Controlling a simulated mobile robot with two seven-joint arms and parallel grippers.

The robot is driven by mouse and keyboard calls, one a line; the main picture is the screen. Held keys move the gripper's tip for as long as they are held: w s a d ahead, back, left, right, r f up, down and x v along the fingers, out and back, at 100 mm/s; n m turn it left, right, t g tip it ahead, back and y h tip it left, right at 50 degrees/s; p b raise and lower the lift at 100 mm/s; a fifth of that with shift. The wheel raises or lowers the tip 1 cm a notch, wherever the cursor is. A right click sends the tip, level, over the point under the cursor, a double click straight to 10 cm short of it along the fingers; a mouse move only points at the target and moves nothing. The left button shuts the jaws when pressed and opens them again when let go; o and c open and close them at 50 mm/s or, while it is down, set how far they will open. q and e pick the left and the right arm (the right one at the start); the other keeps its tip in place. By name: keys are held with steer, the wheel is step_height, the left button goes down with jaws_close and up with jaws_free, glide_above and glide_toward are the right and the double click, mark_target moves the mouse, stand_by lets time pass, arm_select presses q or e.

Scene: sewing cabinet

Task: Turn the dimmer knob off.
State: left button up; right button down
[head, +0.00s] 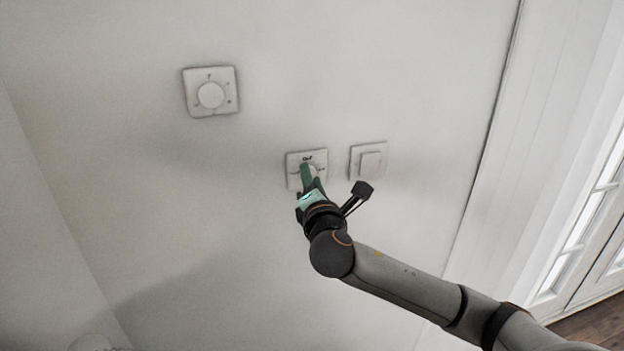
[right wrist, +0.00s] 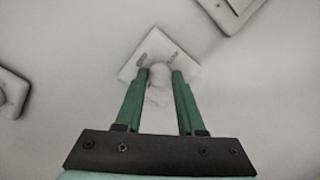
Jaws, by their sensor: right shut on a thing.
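The dimmer is a white square wall plate (head: 293,161) with small dark markings, in the middle of the head view. Its pale round knob (right wrist: 158,75) shows between the fingertips in the right wrist view. My right gripper (head: 306,170), with green fingers, reaches up to the plate and is shut on the knob. In the right wrist view my right gripper (right wrist: 160,76) has one finger on each side of the knob. In the head view the fingers hide much of the knob, so its pointer setting cannot be read. My left gripper is not in view.
A white plate with a round dial (head: 210,95) is on the wall at upper left. A flat rocker switch (head: 369,161) sits close to the right of the dimmer. The wall around them is bare. A glazed door or window (head: 590,220) stands at far right.

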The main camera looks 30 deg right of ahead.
steer(key=c, duration=0.5)
jaws_free()
steer(key=b+v, duration=0.2)
steer(key=v, duration=1)
steer(key=shift+s+a, duration=0.15)
steer(key=shift+s, duration=0.05)
